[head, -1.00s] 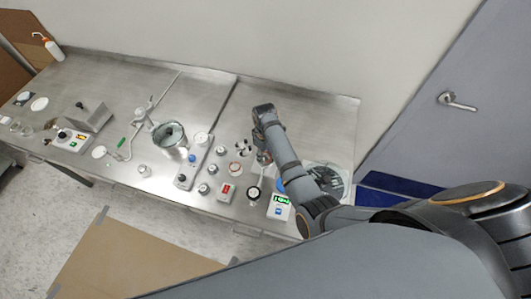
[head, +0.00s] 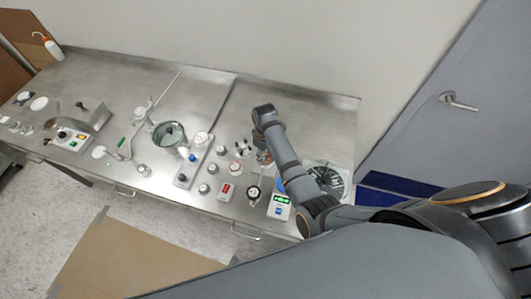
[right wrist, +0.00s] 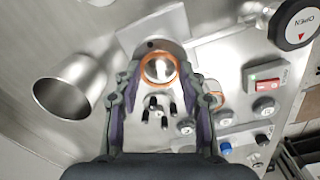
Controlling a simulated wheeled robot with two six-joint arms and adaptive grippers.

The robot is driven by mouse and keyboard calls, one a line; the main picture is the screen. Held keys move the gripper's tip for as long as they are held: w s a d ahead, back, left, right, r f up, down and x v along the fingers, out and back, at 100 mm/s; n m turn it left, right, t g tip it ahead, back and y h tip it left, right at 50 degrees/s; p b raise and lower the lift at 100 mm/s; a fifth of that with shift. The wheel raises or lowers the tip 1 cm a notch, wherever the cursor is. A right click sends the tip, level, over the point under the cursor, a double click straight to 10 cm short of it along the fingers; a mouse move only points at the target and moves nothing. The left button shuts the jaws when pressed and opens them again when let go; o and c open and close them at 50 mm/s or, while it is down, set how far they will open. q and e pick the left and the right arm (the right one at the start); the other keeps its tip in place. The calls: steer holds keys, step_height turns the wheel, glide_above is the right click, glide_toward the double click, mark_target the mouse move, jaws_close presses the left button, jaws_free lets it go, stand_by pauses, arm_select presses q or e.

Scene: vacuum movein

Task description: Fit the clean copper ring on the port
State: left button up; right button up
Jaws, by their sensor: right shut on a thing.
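My right gripper (right wrist: 160,85) is shut on a copper ring (right wrist: 158,57), whose orange rim shows between the fingertips in the right wrist view. A round, shiny silver face (right wrist: 158,71) shows through the ring; I cannot tell whether the ring rests on this port-like part or is held above it. In the head view my right gripper (head: 263,156) is low over the right part of the steel bench, and the ring is too small to make out there. A second orange rim (right wrist: 217,97) shows just right of the right finger. My left gripper is not in view.
A grey metal cup (right wrist: 70,92) stands left of the gripper in the right wrist view. Several black-tipped pegs (right wrist: 156,110) stand close between the fingers.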

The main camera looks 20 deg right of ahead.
steer(key=shift+f, duration=0.35)
stand_by(0.5)
steer(key=o, duration=0.9)
steer(key=shift+c, duration=0.2)
steer(key=shift+r, duration=0.1)
